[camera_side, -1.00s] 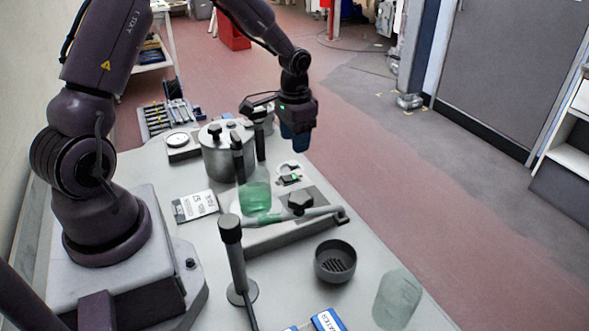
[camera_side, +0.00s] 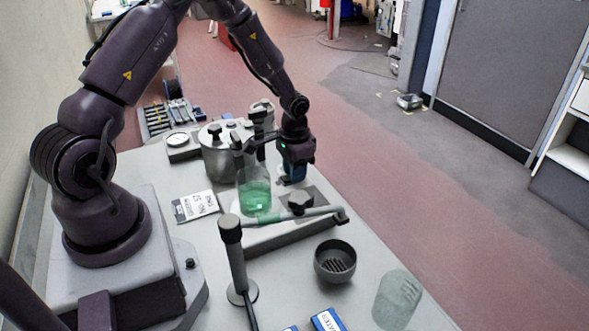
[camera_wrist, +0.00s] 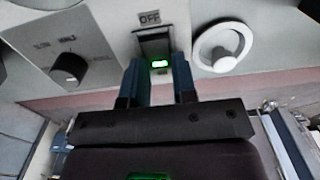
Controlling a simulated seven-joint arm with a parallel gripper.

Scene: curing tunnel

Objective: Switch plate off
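A dark rocker switch (camera_wrist: 155,46) with a lit green lamp sits on a light grey panel (camera_wrist: 110,20) in the wrist view, beside a label reading OFF (camera_wrist: 149,18). My gripper (camera_wrist: 157,72) is open; its two blue fingers stand apart, pointing at the panel on either side of the switch's near end. I cannot tell whether they touch it. In the side view my gripper (camera_side: 293,178) is low over the equipment behind the flat grey plate unit (camera_side: 290,232) and hides the switch. A glass vessel with green liquid (camera_side: 255,196) stands just left of the gripper.
A white ring knob (camera_wrist: 222,46) is right of the switch and a black dial (camera_wrist: 69,68) left. A steel pot (camera_side: 218,160) stands behind the glass vessel. A dark bowl (camera_side: 335,261) and a glass beaker (camera_side: 397,297) stand at the front right.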

